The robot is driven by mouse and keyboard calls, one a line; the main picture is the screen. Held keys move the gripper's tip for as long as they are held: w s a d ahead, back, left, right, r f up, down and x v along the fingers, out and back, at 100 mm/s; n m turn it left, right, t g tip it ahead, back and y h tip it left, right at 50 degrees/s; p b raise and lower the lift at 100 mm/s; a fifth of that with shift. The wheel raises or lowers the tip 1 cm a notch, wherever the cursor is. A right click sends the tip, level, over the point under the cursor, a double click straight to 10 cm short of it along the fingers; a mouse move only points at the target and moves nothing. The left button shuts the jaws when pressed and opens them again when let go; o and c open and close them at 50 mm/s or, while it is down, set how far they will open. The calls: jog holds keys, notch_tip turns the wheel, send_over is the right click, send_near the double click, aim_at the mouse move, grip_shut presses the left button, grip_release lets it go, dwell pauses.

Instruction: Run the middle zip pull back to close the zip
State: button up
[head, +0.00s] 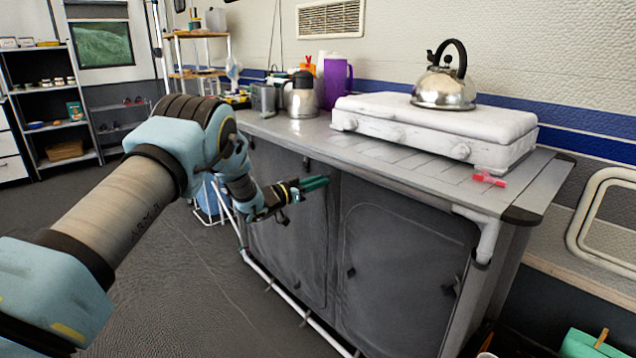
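The grey fabric cupboard (405,262) under the counter has door panels outlined by dark seams. A small dark tab (350,272) sits near the seam between the two nearer panels; it may be the middle zip pull, but it is too small to be sure. Another dark tab (458,285) is on the right panel. My gripper (314,184) is in front of the cupboard's upper part, pointing right, with dark green fingertips. It is above and left of the first tab and apart from it. The finger gap is not clear, and I see nothing held.
A grey counter (545,187) carries a white stove (430,128) with a kettle (443,82), a steel jug (302,97) and a purple pitcher (336,80). A white tube frame (290,298) runs along the cupboard's base. The floor at left is mostly clear.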

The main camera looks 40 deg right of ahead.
grip_shut()
dwell(1.0)
